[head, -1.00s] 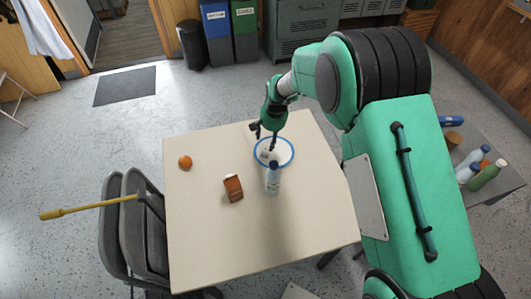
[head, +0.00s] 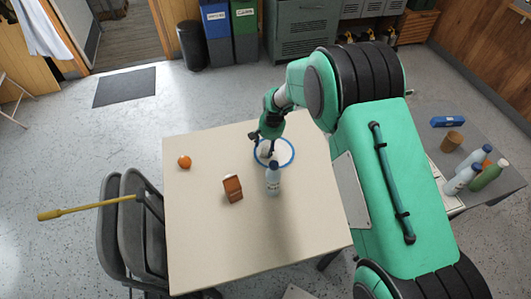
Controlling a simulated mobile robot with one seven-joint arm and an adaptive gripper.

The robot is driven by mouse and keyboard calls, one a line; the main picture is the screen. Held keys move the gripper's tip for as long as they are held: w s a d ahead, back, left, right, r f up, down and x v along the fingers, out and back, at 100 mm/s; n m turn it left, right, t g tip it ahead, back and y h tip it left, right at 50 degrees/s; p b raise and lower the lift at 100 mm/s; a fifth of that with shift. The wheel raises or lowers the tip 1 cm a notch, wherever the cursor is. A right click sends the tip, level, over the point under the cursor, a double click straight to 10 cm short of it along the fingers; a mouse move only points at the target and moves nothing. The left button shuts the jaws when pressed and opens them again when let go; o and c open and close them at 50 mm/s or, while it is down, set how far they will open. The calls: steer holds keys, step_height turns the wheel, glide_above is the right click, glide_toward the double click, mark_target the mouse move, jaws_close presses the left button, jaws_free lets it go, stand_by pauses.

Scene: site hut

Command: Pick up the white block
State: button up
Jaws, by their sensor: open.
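A white plate with a blue rim (head: 291,151) lies on the beige table near its far right part. Something small and whitish, likely the white block (head: 265,154), shows on the plate just under my gripper; its outline is too small to tell clearly. My gripper (head: 264,146) is open and reaches down over the plate's left part. The fingers partly hide the plate and whatever lies between them. I cannot tell whether the fingers touch anything.
A light blue bottle (head: 273,180) stands just in front of the plate. A brown carton (head: 233,189) and an orange (head: 184,162) are to the left on the table (head: 215,245). A side table at right holds bottles (head: 487,176).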

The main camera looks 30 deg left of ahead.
mark_target(266, 149)
steer(key=shift+w+a+f+b, duration=0.15)
steer(key=shift+f+b, duration=0.1)
steer(key=shift+f, duration=0.8)
steer(key=shift+s+a+f+b, duration=0.1)
steer(key=shift+a+f+b, duration=0.1)
steer(key=shift+f, duration=0.85)
steer(key=shift+d, duration=0.1)
jaws_close()
